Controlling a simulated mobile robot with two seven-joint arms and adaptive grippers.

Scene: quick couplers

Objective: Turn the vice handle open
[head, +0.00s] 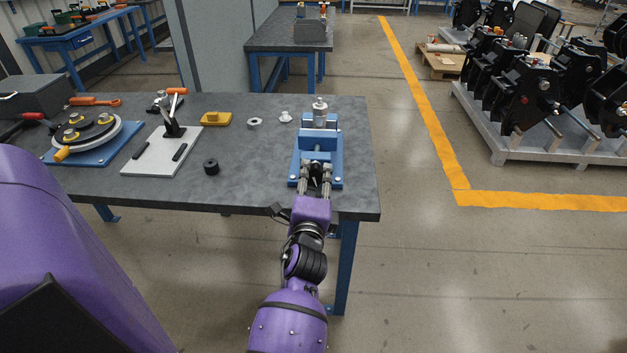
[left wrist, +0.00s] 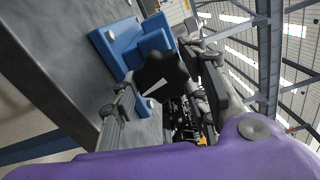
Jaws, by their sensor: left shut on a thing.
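The blue vice (head: 302,160) is bolted near the front right corner of the workbench. A metal fitting (head: 320,112) stands upright at its far end. My left gripper (head: 315,180) is at the near end of the vice, its fingers on both sides of the handle. In the left wrist view the handle is a dark, lobed knob (left wrist: 160,76) between the fingers, in front of the blue vice body (left wrist: 112,50). The left gripper is shut on this handle. In the head view the fingers largely hide the handle. My right gripper is not in view.

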